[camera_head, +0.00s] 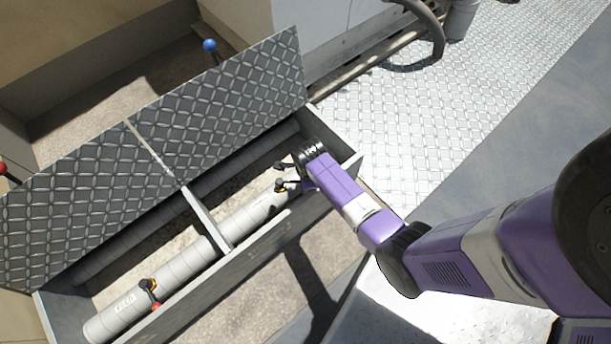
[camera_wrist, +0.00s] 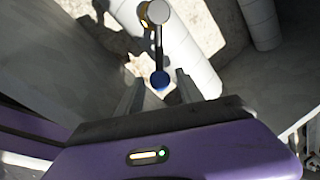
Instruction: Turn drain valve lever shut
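A valve lever with a blue round end (camera_wrist: 160,80) hangs from a pale round hub (camera_wrist: 158,12) with a yellow band beside it in the wrist view. My gripper (camera_wrist: 157,93) is open, with one finger on each side of the blue end; I cannot tell whether either finger touches it. In the head view my gripper (camera_head: 284,176) reaches into the right part of an open trench box, beside a valve with a yellow part (camera_head: 280,187) on the front pipe (camera_head: 250,215). The gripper and wrist hide most of that lever there.
The trench's diamond-plate lid (camera_head: 220,105) stands open behind it. A divider (camera_head: 208,222) crosses the trench. Another valve (camera_head: 149,290) with a red end sits at the left. A blue knob (camera_head: 209,45) shows behind the lid, a red one (camera_head: 2,168) at the left edge.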

